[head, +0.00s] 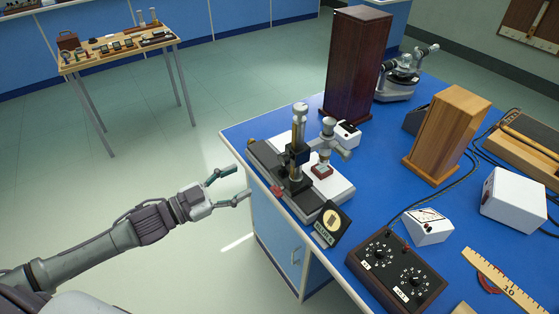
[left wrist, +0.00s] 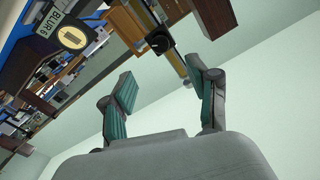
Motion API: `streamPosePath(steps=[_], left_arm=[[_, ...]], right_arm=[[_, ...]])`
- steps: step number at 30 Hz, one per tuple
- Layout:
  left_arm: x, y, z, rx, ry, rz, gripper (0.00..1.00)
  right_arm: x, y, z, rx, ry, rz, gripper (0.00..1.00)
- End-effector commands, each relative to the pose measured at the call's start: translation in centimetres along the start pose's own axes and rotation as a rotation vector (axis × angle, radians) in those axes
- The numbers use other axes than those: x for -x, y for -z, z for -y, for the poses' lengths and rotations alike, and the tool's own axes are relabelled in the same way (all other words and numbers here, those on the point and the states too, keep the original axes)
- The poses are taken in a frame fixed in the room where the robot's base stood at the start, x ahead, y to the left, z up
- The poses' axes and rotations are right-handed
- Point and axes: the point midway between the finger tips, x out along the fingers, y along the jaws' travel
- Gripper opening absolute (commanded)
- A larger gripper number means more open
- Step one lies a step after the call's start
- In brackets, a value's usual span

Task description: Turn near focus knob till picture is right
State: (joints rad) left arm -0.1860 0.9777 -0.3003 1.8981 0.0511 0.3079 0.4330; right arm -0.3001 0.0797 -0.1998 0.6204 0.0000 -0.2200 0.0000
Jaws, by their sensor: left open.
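A focusing instrument (head: 299,120) with an upright column stands on a dark base near the blue bench's left edge. A black block (head: 297,155) sits on its column, and a round black knob (left wrist: 160,43) shows beyond my fingers in the left wrist view. I cannot tell whether it is the near focus knob. A dark sign (head: 335,222) has a yellow disc with a small dark picture and a label that reads BLUR 6 in the left wrist view (left wrist: 73,36). My left gripper (head: 242,182) is open and empty, beside the bench edge and apart from the instrument.
The blue bench (head: 385,190) also holds a dark wooden cabinet (head: 356,65), a lighter wooden box (head: 447,133), a black dial box (head: 396,272), a white meter (head: 428,226) and a ruler (head: 502,280). Free floor lies left of the bench.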

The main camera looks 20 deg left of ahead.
Motion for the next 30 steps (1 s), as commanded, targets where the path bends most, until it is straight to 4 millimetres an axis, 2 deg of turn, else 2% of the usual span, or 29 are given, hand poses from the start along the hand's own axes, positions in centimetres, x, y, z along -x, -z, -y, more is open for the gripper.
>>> streamPosePath(steps=[12, 18, 24, 30], left_arm=[[-7.9, 0.4, 0.2, -0.002, 0.003, -0.004, 0.60], [-11.1, 0.2, 0.2, -0.002, 0.003, -0.001, 0.60], [-12.4, 0.0, 0.1, -0.001, 0.002, 0.001, 0.60], [-12.5, -0.1, 0.1, -0.002, 0.002, 0.002, 0.60]], right_arm=[[1.9, 0.2, 0.0, 0.000, 0.000, 0.000, 0.48], [2.5, 0.2, -0.1, 0.000, 0.000, 0.000, 0.48], [2.7, 0.2, -0.1, 0.000, 0.000, 0.000, 0.48], [2.7, 0.2, -0.1, 0.000, 0.000, 0.000, 0.48]])
